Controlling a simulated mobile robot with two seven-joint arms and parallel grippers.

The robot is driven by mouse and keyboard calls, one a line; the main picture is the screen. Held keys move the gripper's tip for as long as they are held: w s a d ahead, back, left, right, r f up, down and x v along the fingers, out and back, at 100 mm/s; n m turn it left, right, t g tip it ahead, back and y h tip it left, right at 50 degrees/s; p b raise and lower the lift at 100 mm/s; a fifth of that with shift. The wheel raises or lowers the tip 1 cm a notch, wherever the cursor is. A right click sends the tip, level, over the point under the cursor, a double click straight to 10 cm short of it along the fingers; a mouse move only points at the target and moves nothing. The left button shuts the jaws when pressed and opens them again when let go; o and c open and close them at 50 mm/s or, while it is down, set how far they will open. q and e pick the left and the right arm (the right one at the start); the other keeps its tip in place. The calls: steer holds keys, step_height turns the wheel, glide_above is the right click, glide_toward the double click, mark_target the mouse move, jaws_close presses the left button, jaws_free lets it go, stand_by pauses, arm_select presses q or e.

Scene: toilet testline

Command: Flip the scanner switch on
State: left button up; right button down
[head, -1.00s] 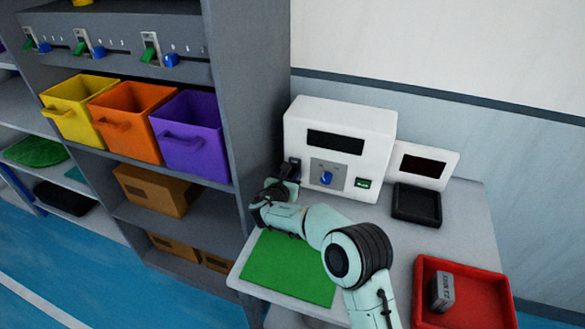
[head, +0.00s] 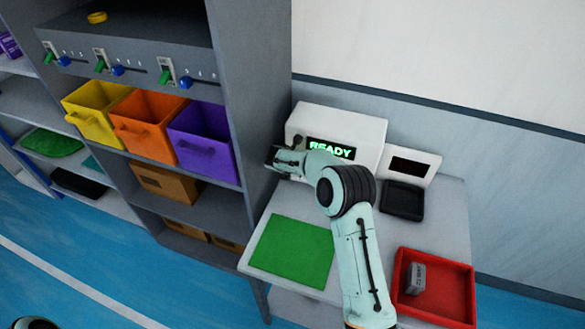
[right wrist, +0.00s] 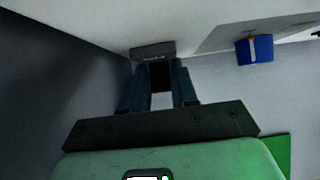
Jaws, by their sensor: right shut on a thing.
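The scanner (head: 365,128) is a white box on the grey table, and its display (head: 330,149) reads "READY" in green. My right gripper (head: 278,158) is at the scanner's left front, with its arm across the scanner's lower front. The fingers hide part of the switch. In the head view the gripper hides it. My left gripper is not in view.
A small display (head: 412,165) and black tray (head: 402,201) stand right of the scanner. A green mat (head: 291,250) and red tray (head: 400,272) lie in front. A grey shelf (head: 235,90) stands close on the left.

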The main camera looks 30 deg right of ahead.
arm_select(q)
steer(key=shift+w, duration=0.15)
arm_select(e)
steer(key=shift+w+r, duration=0.1)
steer(key=shift+r, duration=0.05)
steer(key=c, duration=1)
jaws_free()
steer(key=shift+o, duration=0.2)
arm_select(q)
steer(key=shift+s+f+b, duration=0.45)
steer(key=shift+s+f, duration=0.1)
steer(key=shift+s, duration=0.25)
arm_select(e)
steer(key=v, duration=1.3)
steer(key=shift+r, duration=0.2)
